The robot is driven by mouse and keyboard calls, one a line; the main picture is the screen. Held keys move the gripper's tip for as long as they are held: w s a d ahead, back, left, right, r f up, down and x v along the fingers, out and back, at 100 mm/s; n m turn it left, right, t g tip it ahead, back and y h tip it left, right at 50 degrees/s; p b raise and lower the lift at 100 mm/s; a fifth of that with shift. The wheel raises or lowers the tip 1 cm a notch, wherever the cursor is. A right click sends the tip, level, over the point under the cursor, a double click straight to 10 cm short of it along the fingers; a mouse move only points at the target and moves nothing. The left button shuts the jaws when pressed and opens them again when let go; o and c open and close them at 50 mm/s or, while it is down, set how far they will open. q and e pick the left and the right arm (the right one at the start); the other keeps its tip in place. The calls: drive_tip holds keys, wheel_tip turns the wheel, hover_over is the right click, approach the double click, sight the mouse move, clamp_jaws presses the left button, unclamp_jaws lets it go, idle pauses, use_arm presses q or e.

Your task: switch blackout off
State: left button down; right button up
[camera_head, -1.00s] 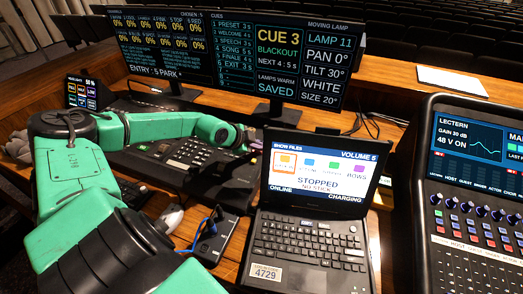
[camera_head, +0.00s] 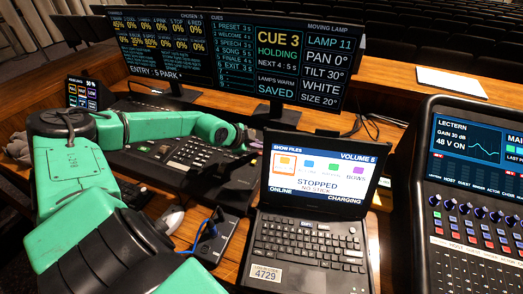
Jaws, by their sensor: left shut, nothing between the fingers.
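The lighting desk (camera_head: 150,165), a dark console with rows of keys and faders, sits at left centre, partly hidden behind my left arm. The channel monitor (camera_head: 160,44) shows several non-zero yellow percentages. My left gripper (camera_head: 222,180) is shut and empty, low over the right part of the lighting desk. Whether its tips touch a key cannot be told, and the blackout switch itself cannot be made out. My right gripper is not in view.
A laptop (camera_head: 308,240) stands open right of the lighting desk, its screen reading STOPPED. A sound mixer (camera_head: 480,220) stands at far right. A blue-cabled box (camera_head: 211,241) and a mouse (camera_head: 171,219) lie in front. White paper (camera_head: 451,82) lies at the back right.

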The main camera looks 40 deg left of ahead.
sight(258, 156)
use_arm(q)
drive_tip(key=shift+r, duration=0.1)
wheel_tip(258, 156, up, 6)
drive_tip(key=p, duration=0.4)
idle(0.5)
